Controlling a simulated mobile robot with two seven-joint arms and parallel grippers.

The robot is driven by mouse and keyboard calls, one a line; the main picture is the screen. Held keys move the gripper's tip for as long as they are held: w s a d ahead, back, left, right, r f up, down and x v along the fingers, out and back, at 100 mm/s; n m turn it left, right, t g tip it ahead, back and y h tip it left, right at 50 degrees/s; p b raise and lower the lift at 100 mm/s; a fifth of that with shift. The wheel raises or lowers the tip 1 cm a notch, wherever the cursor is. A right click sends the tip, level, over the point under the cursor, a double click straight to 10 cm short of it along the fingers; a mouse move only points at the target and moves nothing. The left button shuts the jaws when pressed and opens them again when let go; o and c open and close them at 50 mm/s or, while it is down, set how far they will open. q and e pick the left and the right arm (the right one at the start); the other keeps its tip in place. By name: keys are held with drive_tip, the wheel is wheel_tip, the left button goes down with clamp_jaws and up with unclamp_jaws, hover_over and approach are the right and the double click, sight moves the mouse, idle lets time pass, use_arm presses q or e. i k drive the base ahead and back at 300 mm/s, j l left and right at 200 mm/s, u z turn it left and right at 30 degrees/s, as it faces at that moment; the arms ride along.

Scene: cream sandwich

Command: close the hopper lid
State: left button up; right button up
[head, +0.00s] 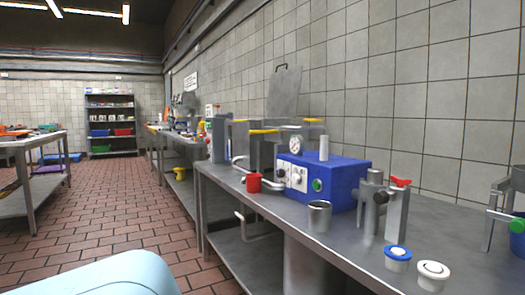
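The hopper lid (285,92) looks like a grey flat panel with a small dark handle on its top edge. It stands up, tilted open, in front of the tiled wall. Below it is a grey metal hopper (262,152), partly hidden behind the blue machine box and other fittings. Yellow-topped bars (264,131) show around the hopper's top. Neither of my grippers is in view.
A blue machine box (335,182) with a gauge and knobs stands on the steel table (345,250). Tiled floor (130,230) is clear at left.

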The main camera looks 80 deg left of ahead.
sight(284, 88)
drive_tip(key=k+j, duration=0.45)
drive_tip(key=k+j+u, duration=0.25)
drive_tip(key=i+u, duration=0.1)
drive_tip(key=u, duration=1.35)
